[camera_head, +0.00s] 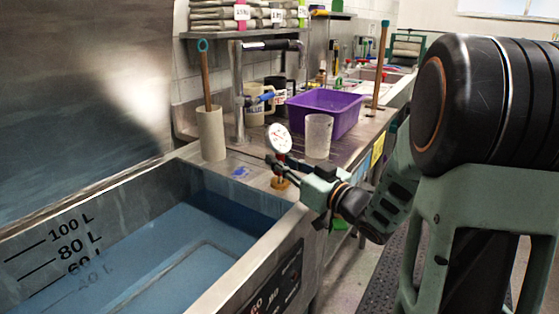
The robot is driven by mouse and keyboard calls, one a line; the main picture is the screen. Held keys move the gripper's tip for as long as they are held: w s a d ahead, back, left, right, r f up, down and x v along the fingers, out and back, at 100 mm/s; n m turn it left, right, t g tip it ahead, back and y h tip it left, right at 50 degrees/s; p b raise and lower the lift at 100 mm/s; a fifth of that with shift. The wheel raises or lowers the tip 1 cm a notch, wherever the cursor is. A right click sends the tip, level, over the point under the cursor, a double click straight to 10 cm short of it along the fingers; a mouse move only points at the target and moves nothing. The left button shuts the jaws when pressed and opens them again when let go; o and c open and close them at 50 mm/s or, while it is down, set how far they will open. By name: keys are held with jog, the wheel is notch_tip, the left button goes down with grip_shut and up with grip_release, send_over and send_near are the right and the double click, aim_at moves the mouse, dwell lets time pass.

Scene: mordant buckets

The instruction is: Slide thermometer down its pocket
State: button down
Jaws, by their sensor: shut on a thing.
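The thermometer (279,138) has a round white dial with red marks and stands upright near the corner of the steel tank. My gripper (279,168) comes in from the right and is shut on the thermometer just below its dial. A small tan block (281,183) shows directly under the gripper, on the ledge by the tank rim. It may be the pocket, but I cannot tell. The lower part of the thermometer is hidden by my gripper and the block.
The steel tank (272,246) holds blue liquid and has litre marks. Behind the gripper stand a frosted beaker (318,137), a purple tub (334,115), a faucet (238,95) and a beige cylinder (211,135) holding a wooden-handled tool. A blue bit (240,172) lies on the ledge.

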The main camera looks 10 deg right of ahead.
jog(key=shift+f+b, duration=0.95)
jog(key=shift+f, duration=0.25)
jog(key=c, duration=1.8)
grip_release()
jog(key=v, duration=1.2)
jog(key=shift+r, duration=0.1)
jog(key=shift+d, duration=0.15)
